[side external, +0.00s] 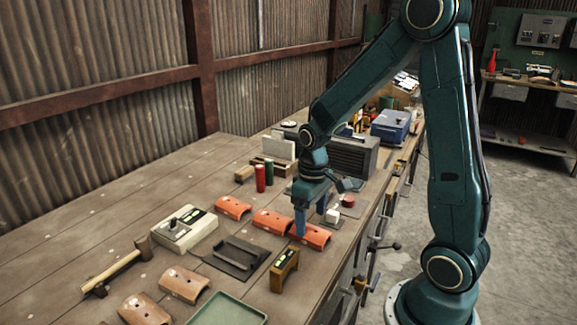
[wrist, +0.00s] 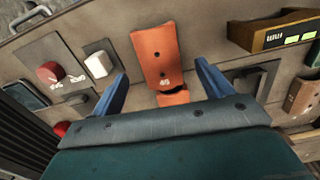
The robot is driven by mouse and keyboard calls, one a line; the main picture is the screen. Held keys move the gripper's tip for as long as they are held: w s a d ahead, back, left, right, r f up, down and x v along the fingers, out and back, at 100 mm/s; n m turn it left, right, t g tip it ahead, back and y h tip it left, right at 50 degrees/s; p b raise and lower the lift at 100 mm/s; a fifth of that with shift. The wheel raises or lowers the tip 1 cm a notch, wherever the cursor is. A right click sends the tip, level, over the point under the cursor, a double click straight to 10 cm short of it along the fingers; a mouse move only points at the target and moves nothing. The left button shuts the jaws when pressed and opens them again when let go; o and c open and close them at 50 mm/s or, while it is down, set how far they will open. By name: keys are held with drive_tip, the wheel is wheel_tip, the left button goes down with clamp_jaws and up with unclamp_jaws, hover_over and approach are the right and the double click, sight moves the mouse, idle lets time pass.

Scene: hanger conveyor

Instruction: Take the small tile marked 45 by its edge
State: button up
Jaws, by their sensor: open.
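The small orange curved tile marked 45 (wrist: 155,48) lies on the bench in the wrist view, its number at the end nearer my palm. In the side view it is the orange tile (side external: 316,237) nearest the bench's front edge. My open gripper (wrist: 162,70) points down with one blue finger on each side of the tile's marked end, a gap showing on both sides. My gripper (side external: 311,224) stands low over the tile in the side view, partly hiding it. Another orange tile (wrist: 172,98) lies just behind, mostly hidden by my palm.
A white block (wrist: 98,64) and a red knob (wrist: 50,72) on a plate lie left of the tile. A brown block (wrist: 270,32) with a lit label and a dark plate (side external: 225,257) lie on the other side. The grey ribbed box (side external: 353,157) stands behind my gripper.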

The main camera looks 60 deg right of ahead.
sight(310, 229)
drive_tip(key=shift+f, duration=2.1)
drive_tip(key=c, duration=1.1)
